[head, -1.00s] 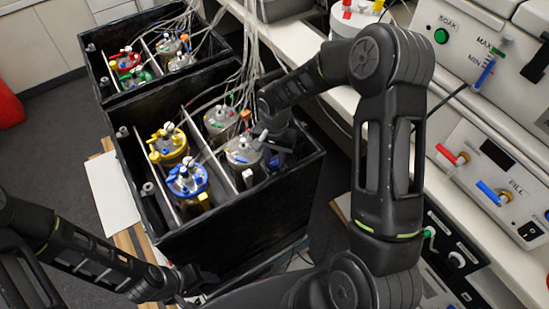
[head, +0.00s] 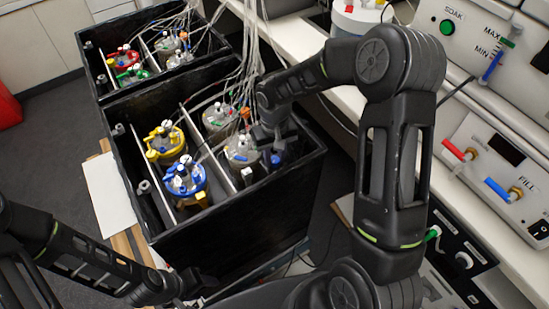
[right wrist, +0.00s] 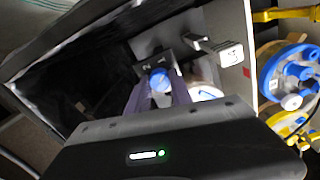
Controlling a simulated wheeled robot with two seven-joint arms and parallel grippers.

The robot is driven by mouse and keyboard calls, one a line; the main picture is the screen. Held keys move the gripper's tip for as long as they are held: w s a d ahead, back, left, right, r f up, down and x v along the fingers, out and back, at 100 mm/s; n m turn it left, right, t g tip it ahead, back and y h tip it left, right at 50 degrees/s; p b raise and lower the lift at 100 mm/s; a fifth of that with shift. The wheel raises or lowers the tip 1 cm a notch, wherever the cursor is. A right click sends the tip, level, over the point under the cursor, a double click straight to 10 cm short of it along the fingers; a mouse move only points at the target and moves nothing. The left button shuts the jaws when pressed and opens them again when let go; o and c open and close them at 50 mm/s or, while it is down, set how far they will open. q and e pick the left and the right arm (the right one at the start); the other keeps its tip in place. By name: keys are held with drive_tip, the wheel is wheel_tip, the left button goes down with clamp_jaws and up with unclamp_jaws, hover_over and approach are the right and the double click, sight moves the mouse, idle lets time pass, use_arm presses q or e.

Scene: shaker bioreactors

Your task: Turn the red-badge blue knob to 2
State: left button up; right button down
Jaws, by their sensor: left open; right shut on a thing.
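A blue knob (right wrist: 160,80) shows in the right wrist view between the fingers of my right gripper (right wrist: 163,92). In the head view the blue knob (head: 276,160) is at the right inner side of the near black box, just below my right gripper (head: 272,142). My right gripper is shut on this knob. A small red mark (right wrist: 247,73) is on the grey divider beside it; the knob's number setting is not readable. My left gripper (head: 178,288) is open, low in front of the box, and appears empty.
The near black box (head: 225,218) holds several lidded vessels, including a blue-ringed one (head: 186,180) and a yellow-ringed one (head: 165,142). Tubes and cables rise behind them. A second black box (head: 100,85) stands farther back. A control panel (head: 490,165) is at the right.

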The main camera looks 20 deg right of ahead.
drive_tip(key=n, duration=0.4)
drive_tip(key=shift+n+b, duration=0.3)
drive_tip(key=shift+b, duration=0.05)
drive_tip(key=n, duration=0.3)
drive_tip(key=shift+n, duration=0.3)
drive_tip(key=n, duration=0.3)
drive_tip(key=shift+n, duration=2.3)
drive_tip(key=c, duration=1.1)
unclamp_jaws()
drive_tip(key=shift+c, duration=0.2)
